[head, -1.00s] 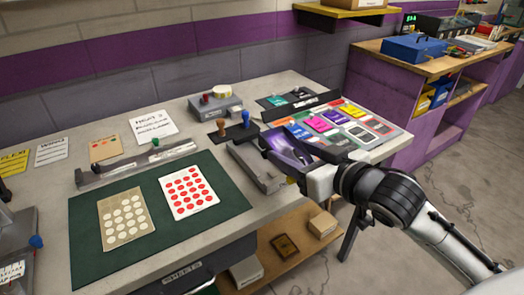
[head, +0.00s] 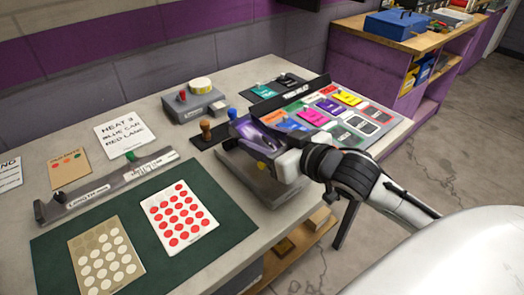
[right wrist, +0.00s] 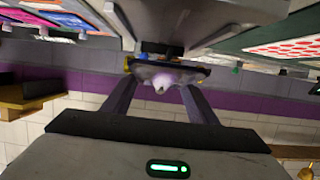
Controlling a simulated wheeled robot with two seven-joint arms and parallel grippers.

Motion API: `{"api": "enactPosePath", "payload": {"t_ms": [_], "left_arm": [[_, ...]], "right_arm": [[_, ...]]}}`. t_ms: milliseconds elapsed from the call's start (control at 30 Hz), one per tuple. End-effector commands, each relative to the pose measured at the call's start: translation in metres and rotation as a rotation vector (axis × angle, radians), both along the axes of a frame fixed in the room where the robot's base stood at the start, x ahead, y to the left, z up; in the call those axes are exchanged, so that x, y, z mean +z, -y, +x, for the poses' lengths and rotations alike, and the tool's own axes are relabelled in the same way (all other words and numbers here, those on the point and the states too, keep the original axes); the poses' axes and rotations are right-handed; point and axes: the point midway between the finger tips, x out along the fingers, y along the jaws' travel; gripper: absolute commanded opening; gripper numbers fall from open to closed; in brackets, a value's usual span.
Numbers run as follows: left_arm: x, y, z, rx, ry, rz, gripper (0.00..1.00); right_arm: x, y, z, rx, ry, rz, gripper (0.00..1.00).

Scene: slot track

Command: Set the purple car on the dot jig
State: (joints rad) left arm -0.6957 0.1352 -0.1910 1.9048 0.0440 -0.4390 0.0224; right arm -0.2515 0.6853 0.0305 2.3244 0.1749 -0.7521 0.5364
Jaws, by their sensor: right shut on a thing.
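The purple car (head: 258,136) is in my right gripper (head: 268,150), whose jaws are closed on it. In the head view they overlap the back of a grey block-like fixture (head: 262,188) at the table's front edge. This fixture looks like the dot jig, but I see no label. The car seems to be above it; the gap cannot be judged. In the right wrist view the car (right wrist: 168,76) shows as a dark body with a pale bump between the two fingers (right wrist: 162,100). My left gripper is not in view.
A display tray (head: 375,131) of coloured cards lies right of the gripper. A green mat (head: 222,243) with a red-dot sheet (head: 180,215) and a white-dot sheet (head: 106,258) lies to the left. A length gauge (head: 80,201) and stamps (head: 206,128) stand behind.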

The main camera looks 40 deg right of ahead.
Motion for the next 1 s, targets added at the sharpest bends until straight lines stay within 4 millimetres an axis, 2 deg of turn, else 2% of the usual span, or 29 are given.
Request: {"api": "enactPosePath", "payload": {"t_ms": [33, 100, 200, 467, 833, 867, 967, 1000], "left_arm": [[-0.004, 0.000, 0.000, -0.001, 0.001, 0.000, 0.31], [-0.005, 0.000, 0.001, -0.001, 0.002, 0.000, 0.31], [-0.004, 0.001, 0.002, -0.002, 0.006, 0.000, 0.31], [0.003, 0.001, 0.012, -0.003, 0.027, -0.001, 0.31], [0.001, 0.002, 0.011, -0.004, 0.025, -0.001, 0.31], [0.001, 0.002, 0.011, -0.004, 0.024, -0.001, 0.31], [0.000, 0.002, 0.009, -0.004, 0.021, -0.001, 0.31], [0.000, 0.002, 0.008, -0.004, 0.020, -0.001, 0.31]], "right_arm": [[-0.013, 0.000, -0.001, -0.001, -0.003, 0.003, 0.26], [-0.023, 0.000, 0.000, -0.001, -0.002, 0.003, 0.26], [-0.030, 0.000, 0.000, 0.001, 0.001, 0.000, 0.26], [-0.030, 0.000, 0.000, 0.001, 0.002, 0.000, 0.26], [-0.041, -0.001, 0.000, 0.001, 0.001, 0.001, 0.26], [-0.042, 0.000, 0.000, 0.001, -0.001, 0.001, 0.55], [-0.041, 0.000, 0.000, 0.001, -0.001, 0.000, 0.71], [-0.041, 0.000, 0.000, 0.001, -0.001, 0.000, 0.72]]}}
